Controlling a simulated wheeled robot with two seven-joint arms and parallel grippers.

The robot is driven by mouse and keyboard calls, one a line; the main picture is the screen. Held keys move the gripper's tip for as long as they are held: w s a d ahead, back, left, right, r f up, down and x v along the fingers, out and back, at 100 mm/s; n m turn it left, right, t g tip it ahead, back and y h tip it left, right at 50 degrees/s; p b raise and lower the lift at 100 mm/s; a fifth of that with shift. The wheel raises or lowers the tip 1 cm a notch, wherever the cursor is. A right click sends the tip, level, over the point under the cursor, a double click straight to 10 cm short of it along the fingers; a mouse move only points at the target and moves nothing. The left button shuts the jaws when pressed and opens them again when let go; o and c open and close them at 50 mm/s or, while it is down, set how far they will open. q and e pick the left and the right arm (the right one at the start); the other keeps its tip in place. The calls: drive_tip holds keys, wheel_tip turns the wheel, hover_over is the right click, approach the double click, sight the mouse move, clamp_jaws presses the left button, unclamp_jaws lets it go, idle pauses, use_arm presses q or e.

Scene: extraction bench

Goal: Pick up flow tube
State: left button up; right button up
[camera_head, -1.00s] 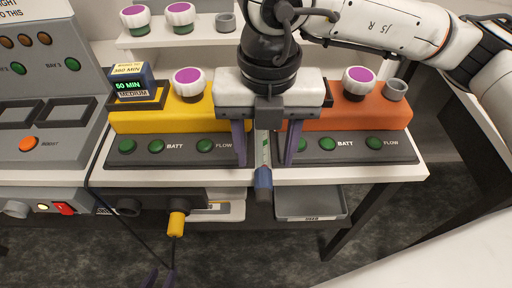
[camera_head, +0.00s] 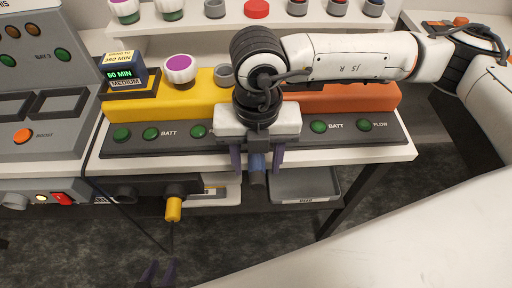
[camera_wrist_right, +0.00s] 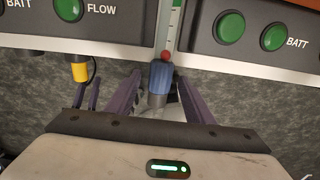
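The flow tube (camera_wrist_right: 160,78) hangs over the bench's front edge between the yellow and orange stations. In the right wrist view it has a blue-grey end, a red ball above it and a clear scaled stem; in the head view only the blue end (camera_head: 257,166) shows. My right gripper (camera_head: 257,165) is low over it, with one purple finger on each side. In the right wrist view both fingers (camera_wrist_right: 158,95) stand apart from the tube, the right one closer.
The yellow station (camera_head: 203,92) and orange station (camera_head: 350,97) flank the tube, with green buttons in front. A yellow-handled plug (camera_head: 174,208) hangs at left. A grey tray (camera_head: 310,190) sits below right. A shelf of capped jars runs behind.

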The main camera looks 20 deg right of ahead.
drive_tip(key=c, duration=1.1)
